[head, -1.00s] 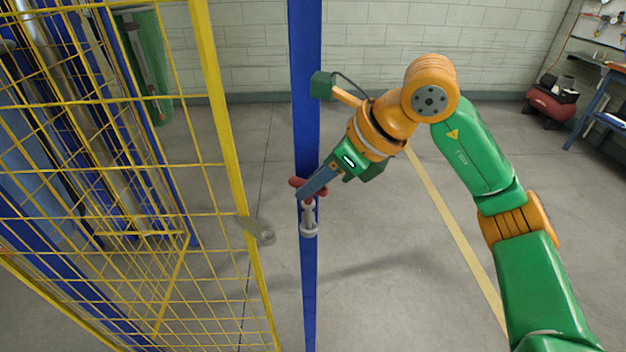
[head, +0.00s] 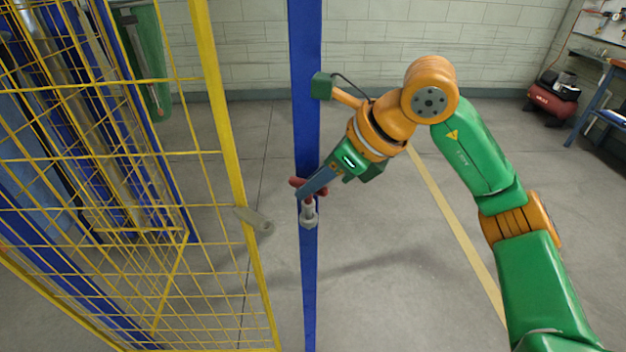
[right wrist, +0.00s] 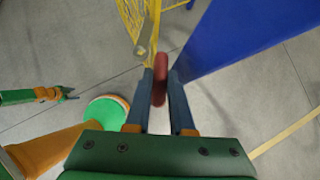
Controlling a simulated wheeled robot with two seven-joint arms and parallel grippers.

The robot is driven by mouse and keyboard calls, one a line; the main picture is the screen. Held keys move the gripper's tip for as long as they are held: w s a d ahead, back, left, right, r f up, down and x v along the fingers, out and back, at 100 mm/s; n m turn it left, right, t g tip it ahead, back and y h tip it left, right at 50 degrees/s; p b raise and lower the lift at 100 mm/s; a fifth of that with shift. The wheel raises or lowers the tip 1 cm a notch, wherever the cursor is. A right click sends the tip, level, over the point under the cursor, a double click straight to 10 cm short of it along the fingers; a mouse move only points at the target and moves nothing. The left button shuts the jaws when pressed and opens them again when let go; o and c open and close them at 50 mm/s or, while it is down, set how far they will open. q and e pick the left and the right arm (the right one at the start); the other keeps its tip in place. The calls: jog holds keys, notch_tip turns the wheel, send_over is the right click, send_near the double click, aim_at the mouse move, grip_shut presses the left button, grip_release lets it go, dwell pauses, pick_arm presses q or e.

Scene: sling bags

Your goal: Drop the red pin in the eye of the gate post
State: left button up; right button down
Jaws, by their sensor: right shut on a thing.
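My right gripper (head: 308,188) is shut on the red pin (head: 296,182) in front of the blue gate post (head: 309,285). The pin's red handle sticks out on both sides of the fingers. In the right wrist view the red handle (right wrist: 160,80) lies between the two fingers. The grey eye (head: 309,221) is on the post just below the gripper. The pin's shank reaches down to the eye; I cannot tell how far it is inside. What seems to be my left gripper (right wrist: 66,93) shows small at the left of the right wrist view.
The yellow mesh gate (head: 232,170) stands left of the post with a gap between. Its grey latch plate (head: 254,219) points toward the post, apart from the eye. Open floor (head: 400,270) lies to the right. A red compressor (head: 552,104) and a bench stand far right.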

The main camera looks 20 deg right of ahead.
jog(key=shift+f+b, duration=1.1)
jog(key=shift+f, duration=0.25)
jog(key=c, duration=0.7)
grip_release()
jog(key=shift+r, duration=0.1)
jog(key=v, duration=0.7)
jog(key=shift+s, duration=0.1)
